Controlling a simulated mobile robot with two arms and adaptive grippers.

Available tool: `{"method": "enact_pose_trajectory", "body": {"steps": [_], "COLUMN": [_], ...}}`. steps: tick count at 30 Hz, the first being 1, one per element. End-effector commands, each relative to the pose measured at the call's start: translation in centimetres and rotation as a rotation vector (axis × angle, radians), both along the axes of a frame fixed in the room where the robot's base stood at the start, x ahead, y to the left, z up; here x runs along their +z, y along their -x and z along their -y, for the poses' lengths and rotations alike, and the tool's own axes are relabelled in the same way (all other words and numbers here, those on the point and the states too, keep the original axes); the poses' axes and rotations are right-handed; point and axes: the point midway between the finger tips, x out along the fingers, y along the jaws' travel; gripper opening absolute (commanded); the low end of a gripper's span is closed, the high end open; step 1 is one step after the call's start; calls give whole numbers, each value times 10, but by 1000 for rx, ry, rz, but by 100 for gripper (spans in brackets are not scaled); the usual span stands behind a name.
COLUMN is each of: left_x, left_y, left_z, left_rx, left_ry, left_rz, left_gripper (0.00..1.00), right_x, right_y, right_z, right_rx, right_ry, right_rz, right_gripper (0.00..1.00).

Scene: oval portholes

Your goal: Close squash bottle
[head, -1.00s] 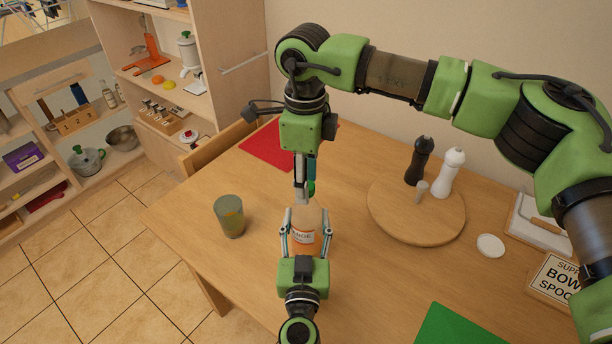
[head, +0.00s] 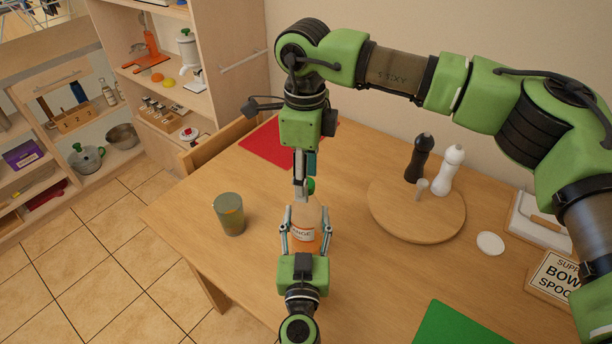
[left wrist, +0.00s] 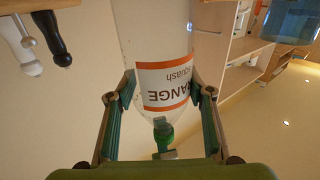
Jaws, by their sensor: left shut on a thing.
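The squash bottle (head: 306,218) is clear, with an orange and white label. It stands near upright over the table, held by my left gripper (head: 304,232), whose fingers are on both sides of it. In the left wrist view the bottle (left wrist: 155,35) appears upside down between the fingers. My right gripper (head: 304,182) points down from above at the bottle's top. A green cap (head: 311,186) shows at its fingertips, and also in the left wrist view (left wrist: 163,135), between grey finger parts. I cannot tell whether the cap touches the bottle's neck.
A round wooden board (head: 390,222) with black and white mills lies to the right. A red mat (head: 268,149) is behind, a green mat (head: 455,328) at front right. Shelves (head: 185,98) stand at back left.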

Motion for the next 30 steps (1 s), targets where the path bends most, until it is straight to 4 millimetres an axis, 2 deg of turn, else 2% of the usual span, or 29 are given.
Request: {"method": "enact_pose_trajectory", "body": {"steps": [5,12,18,23,30], "left_x": [-2,-2,-2,-2,-2], "left_y": [0,0,0,0,0], "left_z": [0,0,0,0,0], "left_rx": [-1,-1,-1,-1,-1], "left_ry": [1,1,1,1,1], "left_rz": [-3,-3,-3,-3,-3], "left_gripper": [0,0,0,0,0], "right_x": [27,79,108,117,117], "right_y": [-1,-1,0,0,0], "right_z": [-1,-1,-1,-1,-1], "right_rx": [0,0,-1,1,1], "right_ry": [-3,-1,0,-1,-1], "right_rz": [4,4,2,0,0], "right_gripper": [43,43,43,43,43]}}
